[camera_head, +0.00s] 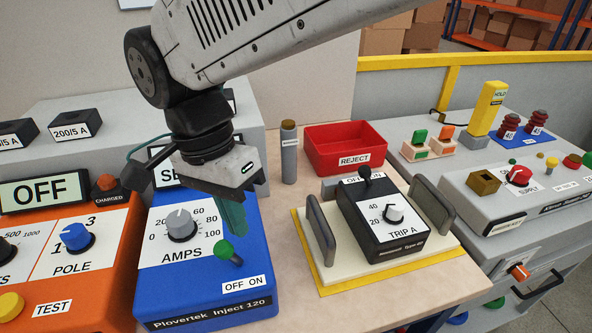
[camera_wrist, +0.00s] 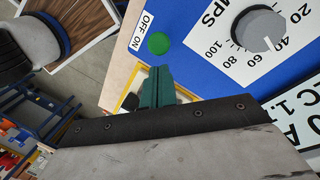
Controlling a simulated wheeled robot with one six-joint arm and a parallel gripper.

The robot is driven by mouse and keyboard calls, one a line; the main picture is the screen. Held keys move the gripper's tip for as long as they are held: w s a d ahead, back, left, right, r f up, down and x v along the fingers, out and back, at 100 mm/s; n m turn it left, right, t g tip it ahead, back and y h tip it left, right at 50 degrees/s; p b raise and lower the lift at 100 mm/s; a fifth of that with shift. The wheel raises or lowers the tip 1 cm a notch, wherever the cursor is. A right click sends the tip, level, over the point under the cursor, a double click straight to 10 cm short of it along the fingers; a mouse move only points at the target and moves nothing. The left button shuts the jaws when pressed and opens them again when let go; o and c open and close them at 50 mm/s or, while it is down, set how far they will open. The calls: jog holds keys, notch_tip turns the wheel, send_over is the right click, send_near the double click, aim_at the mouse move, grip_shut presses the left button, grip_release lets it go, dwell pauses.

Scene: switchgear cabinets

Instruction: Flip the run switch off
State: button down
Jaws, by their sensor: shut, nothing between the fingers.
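The blue Plovertek Inject 120 box (camera_head: 205,308) carries a toggle switch with a green ball tip (camera_head: 224,249) above an OFF ON label (camera_head: 243,284). The lever leans to the left, toward the OFF side, in the head view. The green tip also shows in the wrist view (camera_wrist: 159,43), near the OFF ON label. My gripper (camera_head: 236,228) is shut and empty, its dark green fingers pointing down just behind the toggle. In the wrist view, the fingertips (camera_wrist: 160,72) appear close to the green tip; I cannot tell whether they touch. My gripper hides part of the box's display.
A grey AMPS knob (camera_head: 180,223) stands left of the toggle. An orange box (camera_head: 60,250) with an OFF display is farther left. The black TRIP A unit (camera_head: 385,225) sits in a holder to the right. A red REJECT bin (camera_head: 346,145) and a grey cylinder (camera_head: 289,155) stand behind.

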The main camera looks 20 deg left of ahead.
jog(key=shift+w+d, duration=0.1)
jog(key=shift+r, duration=0.1)
jog(key=shift+r, duration=0.7)
jog(key=shift+w+r, duration=0.15)
jog(key=shift+w, duration=0.15)
jog(key=w+a+v, duration=0.1)
jog(key=w+v, duration=0.1)
jog(key=v, duration=0.9)
